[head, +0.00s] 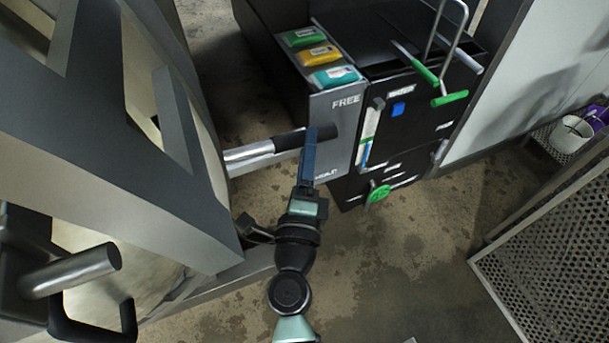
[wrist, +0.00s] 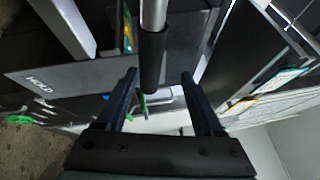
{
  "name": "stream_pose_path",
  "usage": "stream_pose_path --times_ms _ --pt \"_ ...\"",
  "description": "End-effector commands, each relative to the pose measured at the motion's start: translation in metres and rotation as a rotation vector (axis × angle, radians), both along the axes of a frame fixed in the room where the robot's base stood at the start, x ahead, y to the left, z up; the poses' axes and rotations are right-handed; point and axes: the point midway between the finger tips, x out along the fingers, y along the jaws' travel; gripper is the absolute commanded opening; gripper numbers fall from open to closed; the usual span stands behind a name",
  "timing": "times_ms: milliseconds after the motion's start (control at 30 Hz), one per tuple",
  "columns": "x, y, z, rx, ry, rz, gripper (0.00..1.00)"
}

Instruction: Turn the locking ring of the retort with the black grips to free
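A steel bar with a black grip (head: 290,141) sticks out from the large grey frame (head: 100,150), which I take to be the locking ring, toward a grey plate. The plate (head: 347,112) is marked FREE at its top; in the wrist view it reads HOLD. My gripper (head: 318,138) is at the outer end of the grip and hides part of it. In the wrist view the black grip (wrist: 152,62) lies between the two fingers of my gripper (wrist: 159,76), with a gap on both sides. The fingers are open.
A black cabinet (head: 425,105) with green-handled tools stands right of the plate. Green, yellow and teal blocks (head: 318,55) top the plate's box. Another steel bar (head: 75,270) juts out at lower left. A perforated rack (head: 550,255) stands at right; stained floor between is clear.

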Motion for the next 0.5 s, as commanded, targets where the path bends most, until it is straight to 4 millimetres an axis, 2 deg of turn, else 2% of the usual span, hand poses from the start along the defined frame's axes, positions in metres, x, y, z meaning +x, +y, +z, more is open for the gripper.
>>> stream_pose_path --times_ms 33,200,333,500 --pt "-0.011 0.002 -0.004 0.001 0.002 0.0 0.68" --pt "-0.036 0.007 -0.007 0.0 0.001 -0.001 0.68" --pt "-0.047 0.009 -0.008 0.001 0.0 -0.002 0.68" --pt "-0.053 0.01 -0.007 0.0 0.0 -0.002 0.68"
